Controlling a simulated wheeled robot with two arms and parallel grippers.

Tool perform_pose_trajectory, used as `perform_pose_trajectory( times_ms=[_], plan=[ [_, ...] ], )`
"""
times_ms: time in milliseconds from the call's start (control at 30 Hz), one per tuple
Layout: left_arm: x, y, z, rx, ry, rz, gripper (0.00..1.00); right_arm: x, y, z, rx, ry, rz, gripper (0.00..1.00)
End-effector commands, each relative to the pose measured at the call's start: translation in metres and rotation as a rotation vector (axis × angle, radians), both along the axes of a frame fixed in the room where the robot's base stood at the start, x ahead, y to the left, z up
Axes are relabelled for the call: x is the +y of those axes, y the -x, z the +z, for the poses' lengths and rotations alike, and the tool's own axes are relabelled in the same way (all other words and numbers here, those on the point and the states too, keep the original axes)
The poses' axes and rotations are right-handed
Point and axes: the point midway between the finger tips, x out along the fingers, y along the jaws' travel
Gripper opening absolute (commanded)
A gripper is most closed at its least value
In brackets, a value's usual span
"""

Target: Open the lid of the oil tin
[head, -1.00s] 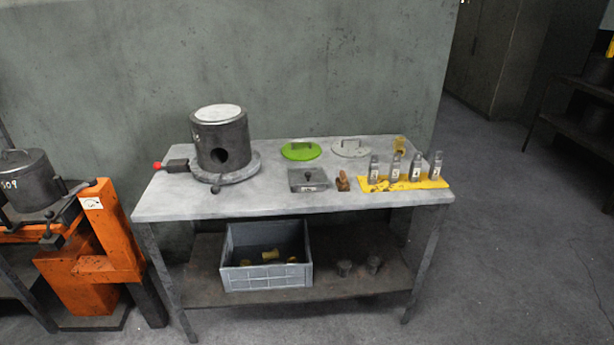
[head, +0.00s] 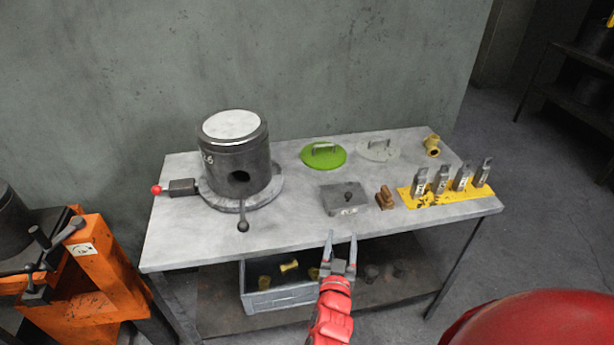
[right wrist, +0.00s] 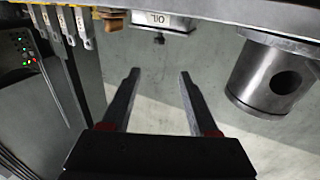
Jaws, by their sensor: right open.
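The oil tin (head: 345,208) is a low grey box on the front middle of the table. Its flat lid (head: 336,192) with a small dark knob is on it and looks closed. In the right wrist view the tin (right wrist: 163,21) shows upside down at the top, its OIL label readable. My right gripper (head: 342,236) is open and empty, in front of the table's front edge and just short of the tin. In the right wrist view its two fingers (right wrist: 160,72) are spread with nothing between them. My left gripper is not in view.
A dark cylinder furnace (head: 238,170) stands left on the table (head: 180,235). Behind the tin lie a green disc (head: 323,160) and a grey disc (head: 377,150). A brown block (head: 385,198) sits close right of the tin, then a yellow plate (head: 412,201) with several metal pieces.

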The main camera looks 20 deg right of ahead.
Motion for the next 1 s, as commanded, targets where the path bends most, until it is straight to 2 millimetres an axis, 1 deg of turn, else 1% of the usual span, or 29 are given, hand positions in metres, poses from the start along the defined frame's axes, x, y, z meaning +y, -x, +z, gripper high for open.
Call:
perform_pose_trajectory(
  times_ms=[133, 267, 467, 500, 700, 933, 1000],
  plan=[
    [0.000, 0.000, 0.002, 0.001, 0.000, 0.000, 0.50, -0.008, -0.002, -0.006, 0.035, -0.025, -0.009, 0.60],
    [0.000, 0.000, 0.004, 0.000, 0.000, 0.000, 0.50, -0.016, -0.015, -0.006, 0.036, -0.025, -0.007, 0.60],
    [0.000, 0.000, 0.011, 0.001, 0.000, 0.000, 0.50, -0.044, -0.049, -0.004, 0.035, -0.021, -0.010, 0.60],
    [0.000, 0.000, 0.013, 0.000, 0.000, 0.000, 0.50, -0.047, -0.057, -0.004, 0.034, -0.022, -0.008, 0.60],
    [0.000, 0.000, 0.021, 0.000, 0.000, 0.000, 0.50, -0.070, -0.088, -0.004, 0.034, -0.025, -0.007, 0.60],
    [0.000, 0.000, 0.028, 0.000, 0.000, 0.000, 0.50, -0.091, -0.116, -0.005, 0.034, -0.023, -0.007, 0.60],
    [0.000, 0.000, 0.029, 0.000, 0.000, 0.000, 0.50, -0.095, -0.122, -0.008, 0.036, -0.027, -0.007, 0.60]
  ],
)
